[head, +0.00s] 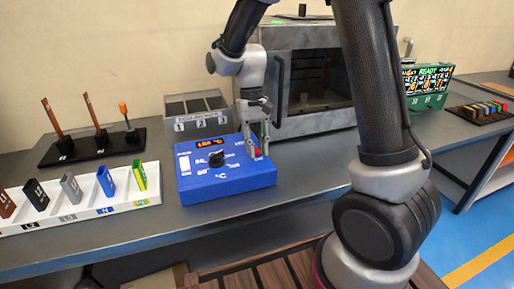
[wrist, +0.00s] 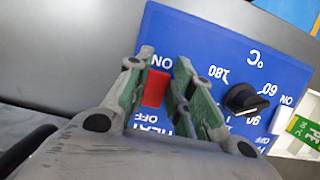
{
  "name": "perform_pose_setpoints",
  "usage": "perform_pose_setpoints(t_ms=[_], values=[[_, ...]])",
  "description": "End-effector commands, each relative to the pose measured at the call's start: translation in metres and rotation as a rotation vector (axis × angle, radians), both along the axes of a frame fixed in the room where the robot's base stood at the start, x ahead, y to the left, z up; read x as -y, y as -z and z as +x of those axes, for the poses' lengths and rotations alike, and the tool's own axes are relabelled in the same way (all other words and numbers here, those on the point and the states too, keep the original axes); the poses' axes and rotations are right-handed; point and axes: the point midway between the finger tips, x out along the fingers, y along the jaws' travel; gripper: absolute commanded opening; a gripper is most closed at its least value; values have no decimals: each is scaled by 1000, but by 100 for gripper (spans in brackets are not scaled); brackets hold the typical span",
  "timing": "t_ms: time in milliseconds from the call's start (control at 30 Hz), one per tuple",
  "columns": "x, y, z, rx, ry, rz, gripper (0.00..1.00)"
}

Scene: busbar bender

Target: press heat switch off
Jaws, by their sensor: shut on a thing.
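The blue control box (head: 228,183) stands on the grey bench, and it fills the upper middle of the wrist view (wrist: 190,40). A black dial (head: 216,158) with temperature marks is on its top; it also shows in the wrist view (wrist: 245,99). The red heat switch (wrist: 155,88) sits beside a partly covered HEAT OFF label. My gripper (wrist: 162,72) reaches down at the box's right side, with its green-padded fingers on either side of the red switch, shut on it. In the head view my gripper (head: 258,150) hides most of the switch.
A grey oven-like machine (head: 300,115) with a dark window stands behind the box. A numbered tray (head: 196,112) is behind left. A white rack (head: 90,208) with coloured pieces and a dark stand (head: 92,146) with upright tools are left. A green READY panel (head: 427,85) is right.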

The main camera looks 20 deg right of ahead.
Motion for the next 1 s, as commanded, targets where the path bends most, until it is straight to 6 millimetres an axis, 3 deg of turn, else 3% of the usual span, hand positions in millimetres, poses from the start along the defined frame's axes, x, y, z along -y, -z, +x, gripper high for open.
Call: perform_pose_setpoints(t_ms=[300, 333, 433, 767, 867, 1000], values=[[0, 0, 0, -14, 0, 0, 0], [0, 0, 0, -13, 0, 0, 27], [0, 0, 0, -13, -1, 0, 45], [0, -2, 1, -12, -1, 0, 45], [0, -10, 4, -10, -1, 1, 45], [0, -36, 12, -7, 0, 2, 45]])
